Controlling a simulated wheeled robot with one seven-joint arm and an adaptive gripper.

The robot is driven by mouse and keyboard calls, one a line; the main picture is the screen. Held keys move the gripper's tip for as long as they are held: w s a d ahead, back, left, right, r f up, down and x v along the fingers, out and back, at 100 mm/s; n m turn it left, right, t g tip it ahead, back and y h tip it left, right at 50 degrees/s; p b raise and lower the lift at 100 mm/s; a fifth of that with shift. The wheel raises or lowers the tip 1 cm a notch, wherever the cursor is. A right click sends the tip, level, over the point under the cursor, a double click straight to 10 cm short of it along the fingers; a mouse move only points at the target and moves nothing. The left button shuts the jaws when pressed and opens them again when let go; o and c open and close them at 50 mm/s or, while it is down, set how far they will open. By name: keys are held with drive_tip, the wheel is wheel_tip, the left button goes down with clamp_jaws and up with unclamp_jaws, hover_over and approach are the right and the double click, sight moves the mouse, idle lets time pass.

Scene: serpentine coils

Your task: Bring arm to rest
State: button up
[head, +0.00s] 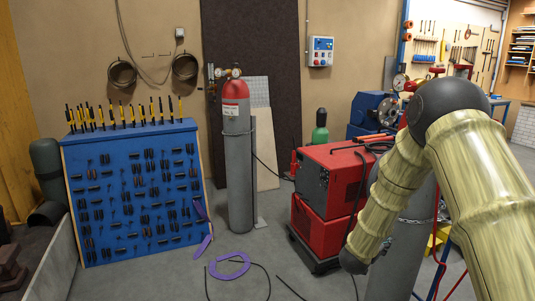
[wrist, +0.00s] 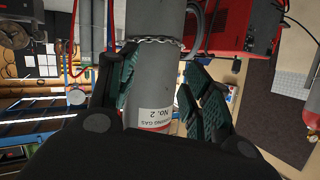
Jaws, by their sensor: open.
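My arm (head: 477,187) shows at the right of the head view, with pale yellow ribbed links and dark joints. It rises to a bend at the upper right, and one link slopes down and left. My gripper does not show clearly in the head view. In the wrist view my gripper (wrist: 160,68) is open, its two dark green ridged fingers apart. Nothing is held between them. A grey gas cylinder (wrist: 158,75) with a white label appears beyond and between the fingers; I cannot tell whether they touch it.
A red welding machine (head: 328,182) stands left of my arm. A grey cylinder with a red top (head: 238,160) and a blue tool rack (head: 137,190) stand further left. A purple ring (head: 229,266) and dark cables lie on the floor. The floor around the ring is mostly clear.

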drive_tip(key=s+a+f+n+g+y, duration=0.2)
drive_tip(key=s+a+f+n+y, duration=0.15)
drive_tip(key=s+f, duration=0.85)
drive_tip(key=s+a+f+n+g+y, duration=0.25)
drive_tip(key=s+a+f, duration=0.25)
drive_tip(key=s+f, duration=0.65)
drive_tip(key=s+a+f+n+g+y, duration=0.1)
drive_tip(key=s+a+f+g, duration=0.1)
drive_tip(key=s, duration=0.8)
drive_tip(key=s+a+f+n+g+y, duration=0.1)
drive_tip(key=s+a+f+g, duration=0.1)
drive_tip(key=s, duration=0.9)
drive_tip(key=s+a+f+n+g+y, duration=0.1)
drive_tip(key=s+a+f+g, duration=0.1)
drive_tip(key=s, duration=0.9)
drive_tip(key=shift+a+f+n+y, duration=0.3)
drive_tip(key=shift+a+f+n, duration=0.1)
drive_tip(key=shift+f, duration=0.5)
